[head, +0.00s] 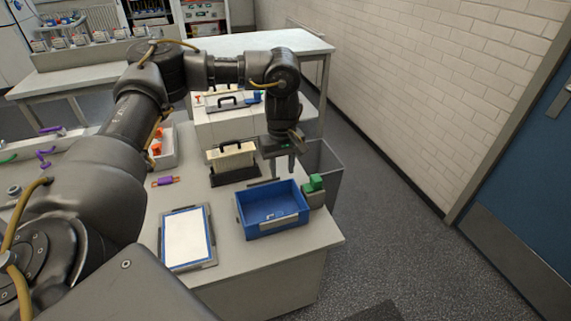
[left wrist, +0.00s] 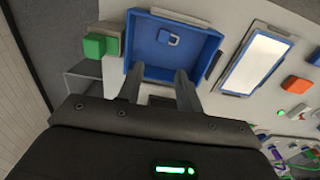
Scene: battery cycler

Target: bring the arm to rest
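My left arm reaches in from the left in the head view, over the bench (head: 225,262). Its gripper (head: 283,165) points down above the far side of a blue bin (head: 258,208). In the left wrist view, the two fingers of the left gripper (left wrist: 158,88) stand apart with nothing between them. The blue bin (left wrist: 150,62) lies beyond the fingertips there, with a small pale ring-like shape on its floor. My right gripper is not in view.
A green block (head: 314,183) sits at the bin's right side. A framed white panel (head: 186,238) lies left of the bin. A cream-and-black handled case (head: 230,160) stands behind it. A grey waste bin (head: 322,165) is beside the bench; open floor lies to the right.

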